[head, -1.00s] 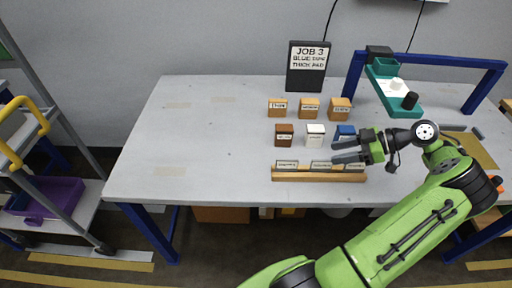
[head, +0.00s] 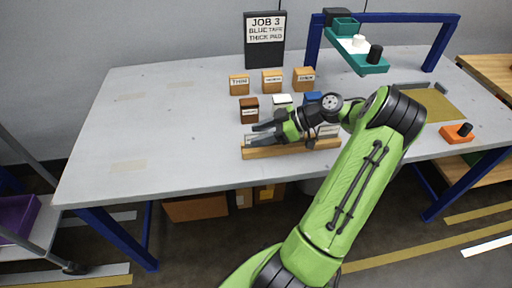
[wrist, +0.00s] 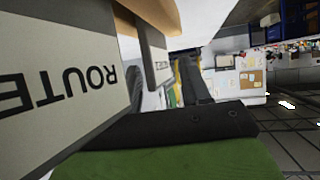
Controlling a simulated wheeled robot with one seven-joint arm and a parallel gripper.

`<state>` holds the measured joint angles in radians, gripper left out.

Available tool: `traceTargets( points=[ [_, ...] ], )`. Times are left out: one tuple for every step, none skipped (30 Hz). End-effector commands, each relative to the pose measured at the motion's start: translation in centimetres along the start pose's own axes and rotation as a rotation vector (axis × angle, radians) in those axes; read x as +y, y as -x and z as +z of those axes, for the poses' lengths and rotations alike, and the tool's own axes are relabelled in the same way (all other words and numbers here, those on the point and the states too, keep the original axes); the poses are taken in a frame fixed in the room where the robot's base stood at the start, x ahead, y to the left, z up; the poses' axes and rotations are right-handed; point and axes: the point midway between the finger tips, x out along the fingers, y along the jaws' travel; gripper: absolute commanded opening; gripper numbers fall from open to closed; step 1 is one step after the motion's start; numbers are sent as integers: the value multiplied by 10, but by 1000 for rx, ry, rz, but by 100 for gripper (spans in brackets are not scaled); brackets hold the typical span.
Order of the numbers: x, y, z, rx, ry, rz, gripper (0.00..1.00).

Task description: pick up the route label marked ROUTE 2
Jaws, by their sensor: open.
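A wooden rack (head: 285,150) holds the route labels near the table's front edge. One pale label (head: 329,131) stands at its right end; my gripper and wrist partly cover the others. In the wrist view a grey-edged label (wrist: 55,80) is very close and upside down; "ROUTE" reads on it, but its number is out of frame. A second label (wrist: 158,60) stands behind it, its print too small to read. My gripper (head: 258,133) is open over the rack's left part, fingers pointing left. I cannot tell whether a label stands between the fingers.
Orange-tan blocks (head: 272,82) and brown, white and blue blocks (head: 249,109) stand in rows behind the rack. A dark JOB 3 sign (head: 264,50) stands at the back. A teal carriage (head: 357,60) hangs on a blue frame (head: 438,45). The table's left side is clear.

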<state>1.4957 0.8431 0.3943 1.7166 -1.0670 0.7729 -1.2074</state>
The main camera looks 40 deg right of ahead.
Motion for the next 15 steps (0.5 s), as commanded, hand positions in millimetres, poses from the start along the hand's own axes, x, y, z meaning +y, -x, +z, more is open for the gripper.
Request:
traceTargets(
  points=[
    [0, -1, 0, -1, 0, 0, 47],
    [0, -1, 0, -1, 0, 1, 47],
    [0, -1, -1, -1, 0, 1, 47],
    [0, -1, -1, -1, 0, 1, 47],
    [0, -1, -1, -1, 0, 1, 47],
    [0, 0, -1, -1, 0, 1, 46],
    [0, 0, -1, -1, 0, 1, 41],
    [0, 0, -1, -1, 0, 1, 37],
    [0, 0, -1, -1, 0, 1, 30],
    [0, 0, -1, -1, 0, 1, 26],
    [0, 0, -1, -1, 0, 1, 21],
    [0, 0, -1, -1, 0, 1, 15],
    [0, 0, -1, -1, -1, 1, 10],
    [0, 0, -1, -1, -1, 1, 6],
    [0, 0, -1, -1, -1, 1, 0]
  ],
)
